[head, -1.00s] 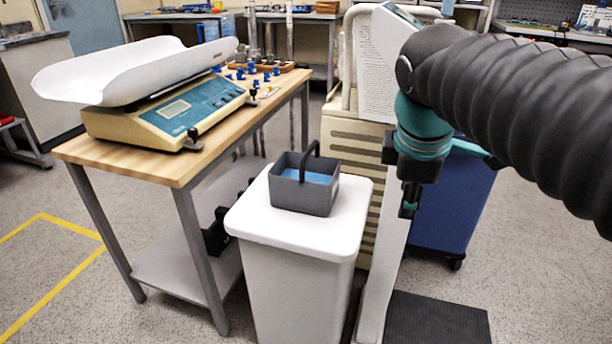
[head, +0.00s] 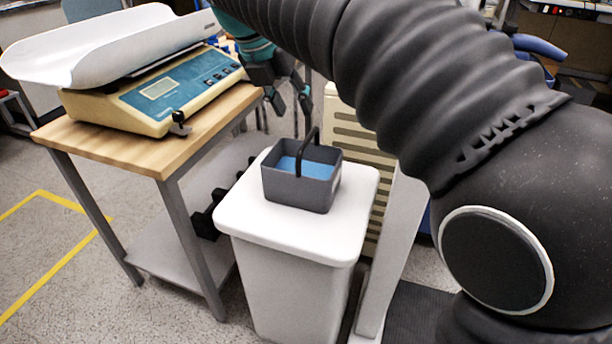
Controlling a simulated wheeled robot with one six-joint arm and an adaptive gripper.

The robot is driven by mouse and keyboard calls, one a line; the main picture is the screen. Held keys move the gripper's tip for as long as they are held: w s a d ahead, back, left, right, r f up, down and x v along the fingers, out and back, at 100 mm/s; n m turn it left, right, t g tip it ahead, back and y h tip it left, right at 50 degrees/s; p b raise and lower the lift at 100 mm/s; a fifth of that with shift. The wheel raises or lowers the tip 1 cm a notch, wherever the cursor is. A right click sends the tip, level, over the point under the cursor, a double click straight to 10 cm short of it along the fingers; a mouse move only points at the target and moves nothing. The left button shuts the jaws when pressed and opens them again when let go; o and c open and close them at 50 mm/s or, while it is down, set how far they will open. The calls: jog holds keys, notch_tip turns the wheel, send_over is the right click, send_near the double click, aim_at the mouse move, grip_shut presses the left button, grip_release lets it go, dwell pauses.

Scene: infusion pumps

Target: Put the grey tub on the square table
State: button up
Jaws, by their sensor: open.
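The grey tub (head: 297,190) is an open box with a blue inside and a dark upright handle. It sits level on the flat white top (head: 338,228) of a square-bodied stand or bin. A table with a wooden top (head: 110,152) and grey legs stands to the left; I cannot tell for certain whether it is the square table. My gripper (head: 291,103) is open and empty, pointing down, just above and behind the tub's handle in the picture. It seems apart from the handle. My arm hides much of the upper right.
A baby scale (head: 150,100) with a white tray fills much of the visible wooden top. A lower shelf (head: 178,245) holds dark objects. A beige slatted cabinet (head: 350,145) stands behind the tub. Yellow tape marks open floor at left.

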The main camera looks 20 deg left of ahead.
aim_at(308, 137)
jog(key=b+x, duration=0.2)
jog(key=x, duration=0.8)
jog(key=shift+d+f, duration=0.1)
jog(key=shift+f, duration=0.1)
grip_shut()
jog(key=shift+r, duration=0.1)
